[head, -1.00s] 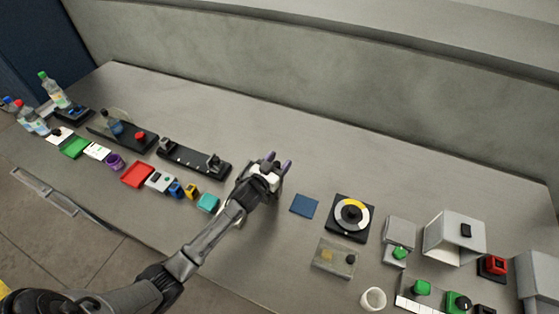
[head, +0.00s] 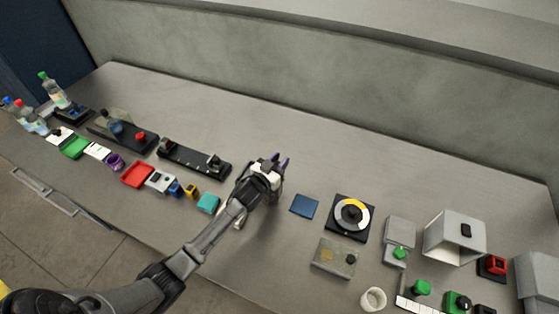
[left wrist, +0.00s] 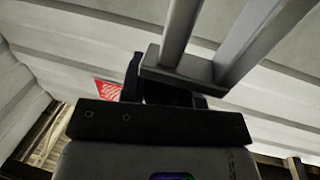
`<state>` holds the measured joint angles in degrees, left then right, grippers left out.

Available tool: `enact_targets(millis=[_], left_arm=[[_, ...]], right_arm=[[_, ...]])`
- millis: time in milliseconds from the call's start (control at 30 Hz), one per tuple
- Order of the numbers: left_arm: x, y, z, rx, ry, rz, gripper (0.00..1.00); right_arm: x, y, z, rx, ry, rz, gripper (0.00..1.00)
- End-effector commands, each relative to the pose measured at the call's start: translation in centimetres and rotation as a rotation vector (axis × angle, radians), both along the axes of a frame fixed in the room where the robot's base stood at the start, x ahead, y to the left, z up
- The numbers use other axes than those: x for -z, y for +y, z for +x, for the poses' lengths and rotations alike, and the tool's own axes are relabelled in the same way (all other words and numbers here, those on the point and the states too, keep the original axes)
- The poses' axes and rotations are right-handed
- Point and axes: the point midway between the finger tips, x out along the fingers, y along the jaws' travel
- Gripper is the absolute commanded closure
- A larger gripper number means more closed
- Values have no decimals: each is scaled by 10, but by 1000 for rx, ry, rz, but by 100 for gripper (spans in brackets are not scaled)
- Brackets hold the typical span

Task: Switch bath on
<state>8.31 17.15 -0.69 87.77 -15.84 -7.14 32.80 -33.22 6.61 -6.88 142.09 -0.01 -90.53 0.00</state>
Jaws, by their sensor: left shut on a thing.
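The left wrist view shows dark gripper parts and two grey bars (left wrist: 215,40), but no clear held object. I cannot tell for sure which device is the bath. Candidates to the right of the gripper are a flat translucent box with a black knob (head: 335,258) and a grey block with a green knob (head: 399,231). My right gripper is not in view.
A blue square pad (head: 304,206) and a black plate with a yellow and white dial (head: 350,217) lie to the gripper's right. A white ring-shaped cup (head: 373,299) is near the front. Racks and bottles crowd the left. The table behind the gripper is clear.

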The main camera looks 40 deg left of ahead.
Motion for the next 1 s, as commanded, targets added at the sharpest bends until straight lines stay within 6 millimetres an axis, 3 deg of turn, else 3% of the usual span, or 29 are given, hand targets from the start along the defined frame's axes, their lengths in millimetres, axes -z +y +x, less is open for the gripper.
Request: enact_targets(millis=[233,500,767,800,1000], left_arm=[[2,0,0,1,0,0,100],[36,0,0,-1,1,-1,100],[33,0,0,0,-1,0,100],[32,0,0,0,-2,0,67],[32,0,0,0,-1,0,48]], right_arm=[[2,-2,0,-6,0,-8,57],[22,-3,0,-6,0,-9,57],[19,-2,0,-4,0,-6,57],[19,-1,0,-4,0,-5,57],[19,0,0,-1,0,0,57]])
